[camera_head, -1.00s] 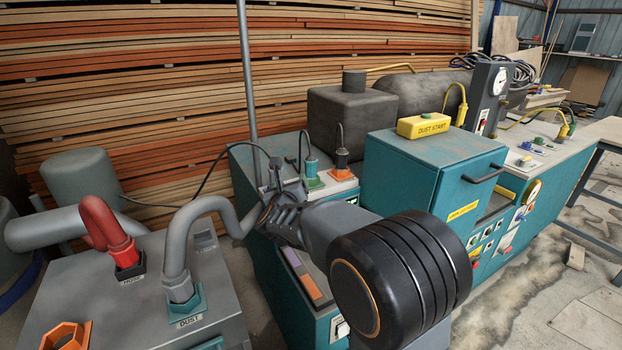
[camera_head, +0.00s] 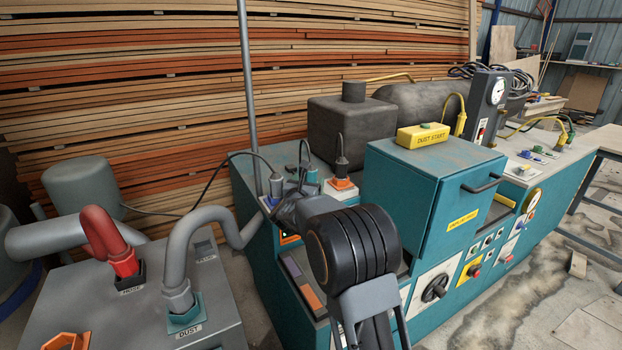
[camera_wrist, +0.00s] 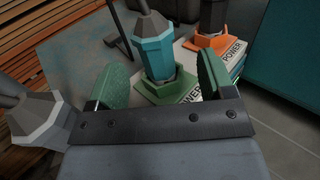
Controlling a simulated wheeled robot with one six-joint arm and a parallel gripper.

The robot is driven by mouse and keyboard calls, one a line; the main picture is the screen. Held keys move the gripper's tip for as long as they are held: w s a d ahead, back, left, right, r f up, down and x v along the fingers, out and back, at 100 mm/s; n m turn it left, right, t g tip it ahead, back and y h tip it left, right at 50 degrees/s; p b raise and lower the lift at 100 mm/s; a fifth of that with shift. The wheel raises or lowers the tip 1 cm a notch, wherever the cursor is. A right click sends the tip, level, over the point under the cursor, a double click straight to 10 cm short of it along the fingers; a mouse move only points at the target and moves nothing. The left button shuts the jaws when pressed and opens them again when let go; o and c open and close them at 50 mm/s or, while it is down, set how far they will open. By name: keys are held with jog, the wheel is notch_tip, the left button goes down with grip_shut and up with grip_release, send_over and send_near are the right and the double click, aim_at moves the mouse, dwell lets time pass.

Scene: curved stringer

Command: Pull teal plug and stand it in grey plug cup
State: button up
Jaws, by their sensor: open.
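The teal plug (camera_wrist: 153,55) stands upright in a green socket (camera_wrist: 165,92) marked POWER, with a grey cable end at its top. In the head view, the teal plug (camera_head: 311,173) is partly hidden by my arm. My gripper (camera_wrist: 163,82) is open, its two green-padded fingers apart on either side of the teal plug; I cannot tell whether they touch it. In the head view, my gripper (camera_head: 290,196) is at the near-left corner of the teal machine top. I cannot clearly make out a grey plug cup.
A dark grey plug (camera_head: 342,167) stands in an orange socket (camera_head: 342,184) just right of the teal plug. A grey faceted plug (camera_wrist: 38,118) is close to my left finger. A teal cabinet (camera_head: 420,190) rises at the right. A thin upright pole (camera_head: 247,90) stands behind.

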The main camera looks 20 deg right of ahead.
aim_at(309, 178)
jog(key=p+x, duration=0.1)
jog(key=x, duration=0.3)
jog(key=shift+w+d+r, duration=0.1)
jog(key=shift+w+d, duration=0.05)
jog(key=shift+w, duration=0.25)
jog(key=c, duration=1.1)
